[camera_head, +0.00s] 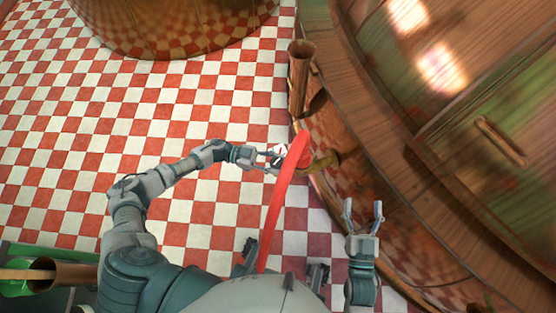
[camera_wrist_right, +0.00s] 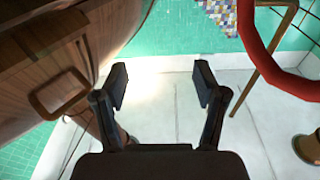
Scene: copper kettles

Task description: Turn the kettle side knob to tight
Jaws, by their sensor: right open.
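A large red wheel-like knob (camera_head: 283,195) shows nearly edge-on in the head view, beside a brass stem (camera_head: 325,161) on the side of the copper kettle (camera_head: 345,178). Part of its red ring (camera_wrist_right: 264,55) also shows at the upper right of the right wrist view. My left gripper (camera_head: 277,158) is at the knob's upper part, on its left side; I cannot tell whether its fingers touch it or are closed. My right gripper (camera_head: 363,208) is open and empty, right of the knob and apart from it. Its spread fingers show in the right wrist view (camera_wrist_right: 162,84).
A copper pipe (camera_head: 300,75) stands above the knob. Another large copper vessel (camera_head: 165,25) is at the top left. The red and white checkered floor (camera_head: 75,130) is mostly clear.

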